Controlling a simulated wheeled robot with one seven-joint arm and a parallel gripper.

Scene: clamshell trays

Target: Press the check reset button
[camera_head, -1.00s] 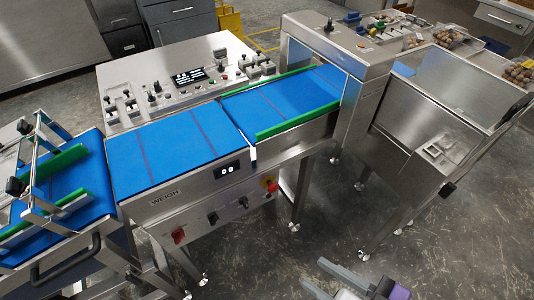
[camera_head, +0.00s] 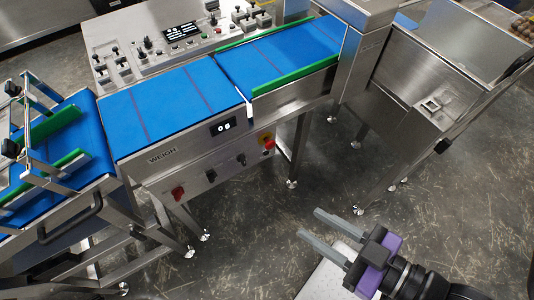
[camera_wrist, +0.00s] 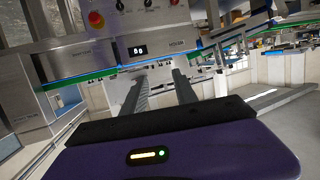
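The weighing machine's front panel (camera_head: 205,168) carries a small lit display (camera_head: 223,126), a red switch (camera_head: 178,193), black knobs (camera_head: 211,176) and a red emergency stop on yellow (camera_head: 266,141). A rear control panel (camera_head: 155,60) holds another display (camera_head: 181,31) and several small buttons and switches. No label reading check reset is legible, so I cannot tell which control it is. My gripper (camera_head: 311,224) is open and empty, below and right of the front panel, over the floor. In the wrist view, its two fingers (camera_wrist: 158,82) are apart, with the weigh display (camera_wrist: 137,51) beyond them.
Blue belts (camera_head: 170,100) with green guide rails (camera_head: 295,76) run across the machine. A steel hood and bin (camera_head: 450,60) stand at the right. Metal legs reach the floor. Grey floor (camera_head: 330,170) is open between the machine and my gripper.

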